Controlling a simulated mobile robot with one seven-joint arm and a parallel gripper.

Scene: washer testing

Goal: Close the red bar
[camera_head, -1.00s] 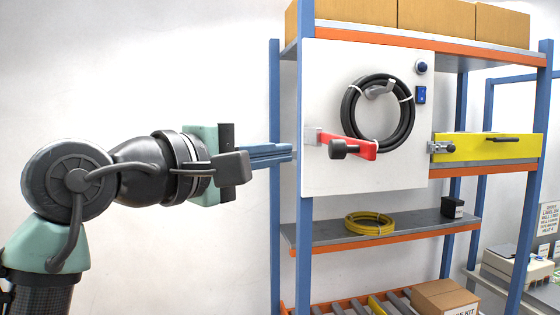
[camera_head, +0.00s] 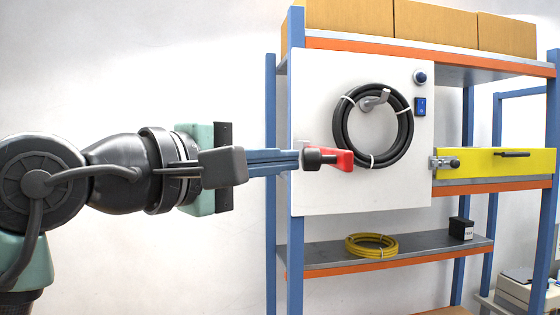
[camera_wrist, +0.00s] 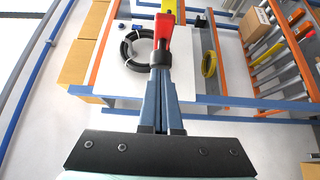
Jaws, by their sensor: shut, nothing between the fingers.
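The red bar (camera_head: 343,160) sticks out from the left part of the white panel (camera_head: 315,100) in the head view, with a dark knob (camera_head: 318,158) on its front. My gripper (camera_head: 297,161) has its long blue fingers shut together and empty. Its tips are at the bar's left end, next to the knob, and overlap the bar's mount in the picture. In the wrist view the red bar (camera_wrist: 163,32) stands directly beyond the fingertips (camera_wrist: 161,70). I cannot tell whether the fingers touch it.
A black hose coil (camera_head: 374,122) hangs on the panel behind the bar. A blue shelf post (camera_head: 297,260) stands close to my fingers. A yellow bar (camera_head: 500,162) is at the right, and a yellow coil (camera_head: 371,245) lies on the lower shelf.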

